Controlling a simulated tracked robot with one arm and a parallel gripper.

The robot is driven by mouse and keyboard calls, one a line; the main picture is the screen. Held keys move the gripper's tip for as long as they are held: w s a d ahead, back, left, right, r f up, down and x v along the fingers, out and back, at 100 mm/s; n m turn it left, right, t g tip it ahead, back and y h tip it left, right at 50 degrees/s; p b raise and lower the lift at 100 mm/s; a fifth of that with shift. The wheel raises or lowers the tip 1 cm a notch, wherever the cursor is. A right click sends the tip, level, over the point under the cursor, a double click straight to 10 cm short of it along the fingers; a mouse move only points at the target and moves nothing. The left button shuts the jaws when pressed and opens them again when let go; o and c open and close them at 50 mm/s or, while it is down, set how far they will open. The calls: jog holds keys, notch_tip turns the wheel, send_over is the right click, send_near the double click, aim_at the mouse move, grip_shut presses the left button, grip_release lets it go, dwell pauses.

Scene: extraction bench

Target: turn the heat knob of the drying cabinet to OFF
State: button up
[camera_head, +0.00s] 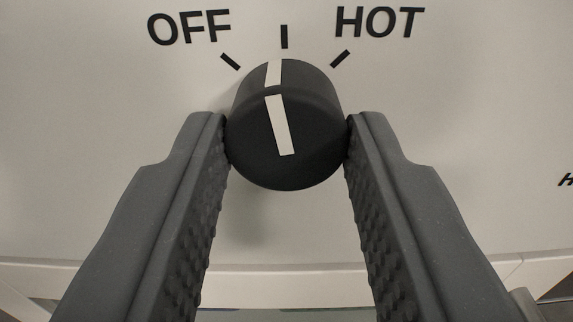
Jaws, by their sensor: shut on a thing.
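The heat knob (310,125) is a dark round knob on the pale front panel of the drying cabinet (90,150). A white pointer line runs over its side and face. The pointer leans slightly left of the middle tick, between that tick and the OFF tick. The OFF label (190,27) is at upper left, and the HOT label (379,21) is at upper right. My gripper (287,132) is shut on the knob, with one textured finger touching its left side and the other touching its right side.
The panel around the knob is flat and clear. A pale ledge (290,268) runs along the panel's lower edge, partly hidden behind my fingers. Part of another dark label (567,181) shows at the right edge of the picture.

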jog(key=n+b, duration=0.1)
jog(key=n, duration=0.3)
jog(key=shift+f+b, duration=0.15)
jog(key=shift+b, duration=0.15)
jog(key=shift+n+b, duration=0.55)
jog(key=shift+n, duration=0.85)
jog(key=o, duration=1)
jog(key=shift+s, duration=0.15)
jog(key=s, duration=1.3)
jog(key=shift+s, duration=0.3)
